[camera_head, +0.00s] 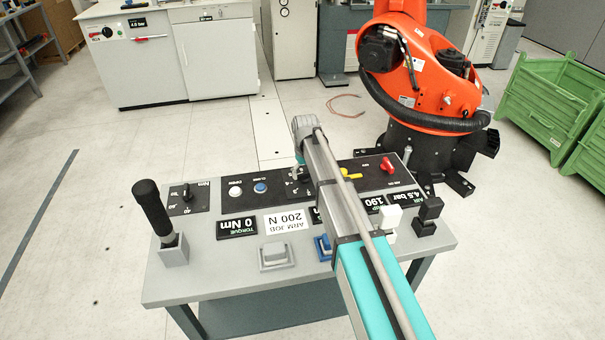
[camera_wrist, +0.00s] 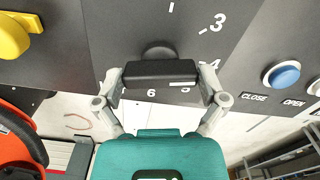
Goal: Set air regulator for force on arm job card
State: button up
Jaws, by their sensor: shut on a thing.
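In the wrist view my gripper (camera_wrist: 162,78) is shut on a black bar-shaped knob (camera_wrist: 160,72), one finger at each end. The knob sits on a dark panel with a dial scale; 3, 4, 5 and 6 show. A white mark on the knob lies near the 5. In the head view my gripper (camera_head: 300,172) is at the console panel, partly hidden by my arm. The arm job card (camera_head: 285,221) reads 200 N, upside down. The air display (camera_head: 390,214) seems to read 4.5 bar, with a partly covered 190 display (camera_head: 362,200) beside it.
The console (camera_head: 215,278) carries a black lever (camera_head: 153,208), a torque display (camera_head: 237,228) at 0 Nm, blue (camera_wrist: 285,74) and white buttons, a yellow handle (camera_wrist: 10,38) and a red knob (camera_head: 387,165). An orange robot (camera_head: 425,80) stands behind. Green crates (camera_head: 548,95) are at right.

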jog(key=shift+a+n, duration=0.1)
jog(key=shift+n, duration=0.2)
jog(key=o, duration=0.8)
